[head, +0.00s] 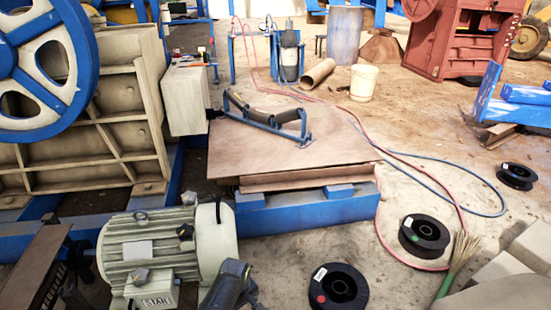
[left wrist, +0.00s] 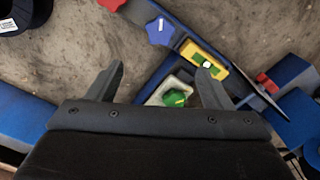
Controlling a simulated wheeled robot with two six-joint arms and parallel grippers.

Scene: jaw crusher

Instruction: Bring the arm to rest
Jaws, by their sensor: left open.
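My left gripper (left wrist: 160,70) shows in the left wrist view, with its two dark fingers spread apart and nothing between them. Beyond the fingers is a pale housing with a green knob (left wrist: 174,98), which is partly hidden by the gripper. Just past the right fingertip is a yellow piece with a green centre (left wrist: 204,60). A blue star-shaped knob (left wrist: 160,31) lies farther up. I cannot make out either gripper clearly in the head view. My right gripper is not in view.
A pale ribbed motor (head: 165,250) stands at the lower left. Behind it is a large machine with a blue flywheel (head: 75,35). A blue roller frame (head: 268,120) rests on a brown plate (head: 240,155). Black spools (head: 423,236), hoses and open floor are on the right.

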